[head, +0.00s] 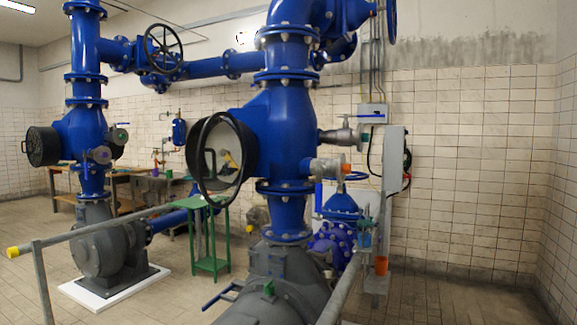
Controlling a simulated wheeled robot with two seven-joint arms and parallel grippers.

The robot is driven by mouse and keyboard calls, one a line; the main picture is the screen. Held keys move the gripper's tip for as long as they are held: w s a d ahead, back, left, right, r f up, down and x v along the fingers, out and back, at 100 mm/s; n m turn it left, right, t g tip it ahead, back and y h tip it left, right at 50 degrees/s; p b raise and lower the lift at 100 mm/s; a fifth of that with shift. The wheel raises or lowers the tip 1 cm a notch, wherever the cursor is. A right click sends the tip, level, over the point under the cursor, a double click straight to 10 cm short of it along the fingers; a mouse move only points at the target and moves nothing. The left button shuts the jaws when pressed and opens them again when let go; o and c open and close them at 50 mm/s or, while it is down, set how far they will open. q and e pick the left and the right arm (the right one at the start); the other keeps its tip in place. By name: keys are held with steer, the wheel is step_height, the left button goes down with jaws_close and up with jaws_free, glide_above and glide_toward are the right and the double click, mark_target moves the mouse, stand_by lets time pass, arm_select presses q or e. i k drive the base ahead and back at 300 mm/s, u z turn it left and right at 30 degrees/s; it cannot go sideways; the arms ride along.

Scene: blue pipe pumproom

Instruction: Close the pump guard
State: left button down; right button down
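The near pump has a black round guard (209,187) on the left side of its blue pipe body (277,135). Its black rim stands as a tilted hoop in front of a short black drum (241,147). Through the hoop a pale area and a small yellowish part show. I cannot tell for certain how far the guard stands open. A similar black round cover (42,146) sits flat on the far left pump. Neither of my grippers is in the head view.
The grey pump base (275,285) fills the lower middle. A green stand (211,235) is behind it. Grey posts and an electrical box (393,158) are at right. Open floor lies at far right.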

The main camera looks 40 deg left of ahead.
mark_target(207, 197)
steer(key=u, duration=0.25)
steer(key=i, duration=0.95)
steer(key=u, duration=0.7)
